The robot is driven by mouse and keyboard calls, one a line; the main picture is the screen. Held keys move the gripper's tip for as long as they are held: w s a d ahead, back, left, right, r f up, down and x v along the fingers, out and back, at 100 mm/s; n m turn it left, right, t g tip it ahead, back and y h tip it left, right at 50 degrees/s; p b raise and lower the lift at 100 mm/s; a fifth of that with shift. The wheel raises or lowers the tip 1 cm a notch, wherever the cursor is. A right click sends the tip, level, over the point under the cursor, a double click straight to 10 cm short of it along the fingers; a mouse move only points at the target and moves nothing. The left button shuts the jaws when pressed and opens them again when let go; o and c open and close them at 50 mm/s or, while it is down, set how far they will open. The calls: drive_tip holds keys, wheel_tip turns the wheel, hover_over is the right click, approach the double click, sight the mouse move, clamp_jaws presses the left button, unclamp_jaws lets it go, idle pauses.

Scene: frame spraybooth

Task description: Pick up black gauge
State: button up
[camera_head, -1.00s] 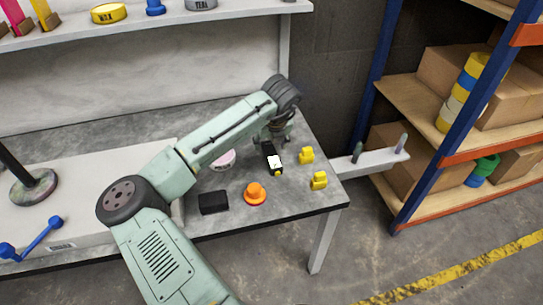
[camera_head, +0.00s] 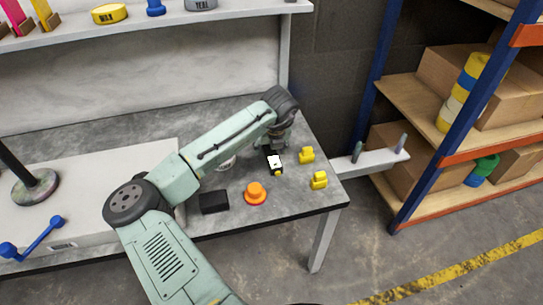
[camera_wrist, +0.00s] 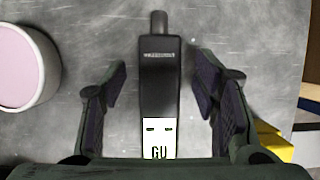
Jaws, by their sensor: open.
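The black gauge (camera_wrist: 160,85) lies on the grey table in the wrist view, a slim black body with a white label near its lower end and a short round stub at the top. In the head view the black gauge (camera_head: 274,161) lies near the table's right end, partly hidden by my arm. My gripper (camera_wrist: 160,88) is open, with one finger on each side of the gauge and a gap at both sides. In the head view my gripper (camera_head: 277,141) is above the gauge, mostly hidden by the wrist.
A pink-topped round container (camera_wrist: 22,65) stands left of the gauge. Yellow pieces (camera_head: 307,155) lie to the right. An orange knob-like piece (camera_head: 255,193) and a black block (camera_head: 214,202) lie toward the front edge. A shelf rack (camera_head: 440,150) stands right of the table.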

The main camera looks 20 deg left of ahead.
clamp_jaws()
idle(0.8)
